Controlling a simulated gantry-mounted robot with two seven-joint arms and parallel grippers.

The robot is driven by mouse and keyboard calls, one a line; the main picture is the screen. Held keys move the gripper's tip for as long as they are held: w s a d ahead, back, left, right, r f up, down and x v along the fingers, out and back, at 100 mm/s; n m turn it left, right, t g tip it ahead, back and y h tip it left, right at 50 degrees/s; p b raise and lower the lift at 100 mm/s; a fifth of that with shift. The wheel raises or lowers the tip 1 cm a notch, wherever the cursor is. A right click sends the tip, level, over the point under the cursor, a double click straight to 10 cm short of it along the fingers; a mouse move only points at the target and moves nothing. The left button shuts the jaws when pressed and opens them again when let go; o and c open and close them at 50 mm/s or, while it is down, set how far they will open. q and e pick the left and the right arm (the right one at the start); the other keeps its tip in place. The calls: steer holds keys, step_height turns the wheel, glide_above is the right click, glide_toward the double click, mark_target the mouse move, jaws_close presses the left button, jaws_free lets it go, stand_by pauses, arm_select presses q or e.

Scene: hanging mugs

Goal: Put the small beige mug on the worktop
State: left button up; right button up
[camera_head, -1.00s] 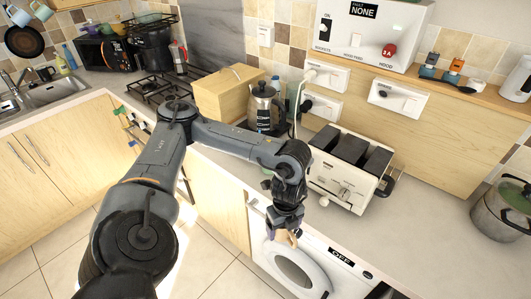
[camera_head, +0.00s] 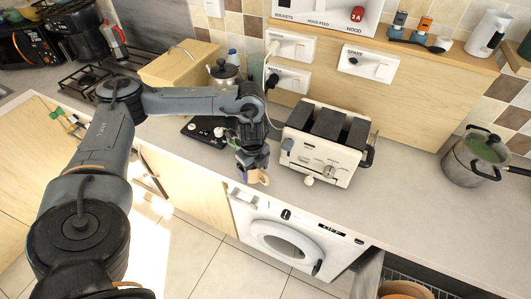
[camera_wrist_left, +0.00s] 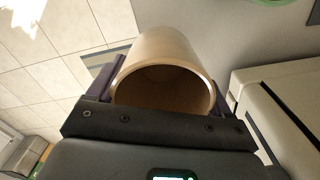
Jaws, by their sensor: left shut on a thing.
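The small beige mug (camera_head: 260,177) is held in my left gripper (camera_head: 251,173), whose fingers are shut on it. In the left wrist view the mug (camera_wrist_left: 165,62) lies between the two dark fingers with its round opening toward the camera. No handle shows there. In the head view the mug appears at the front part of the grey worktop (camera_head: 405,205), left of the toaster and above the washing machine. I cannot tell whether it touches the worktop. My right gripper is not in view.
The cream toaster (camera_head: 320,157) stands close to the right of the mug. A kettle (camera_head: 223,72), a dark scale-like device (camera_head: 205,132) and a wooden box (camera_head: 180,65) are behind and left. A pot (camera_head: 474,160) stands far right. The worktop between toaster and pot is clear.

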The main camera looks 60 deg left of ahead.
arm_select(q)
steer(key=w+a, duration=0.1)
steer(key=w, duration=0.1)
steer(key=w+a, duration=0.2)
steer(key=w, duration=0.1)
steer(key=w+a+p, duration=0.1)
steer(key=w+a, duration=0.1)
steer(key=shift+w+a, duration=0.2)
steer(key=shift+w, duration=0.1)
steer(key=shift+f+b, duration=0.9)
steer(key=shift+f, duration=0.85)
steer(key=shift+f, duration=0.1)
steer(key=o, duration=1.2)
steer(key=shift+o, duration=0.2)
step_height(320, 180, up, 12)
steer(key=p, duration=0.7)
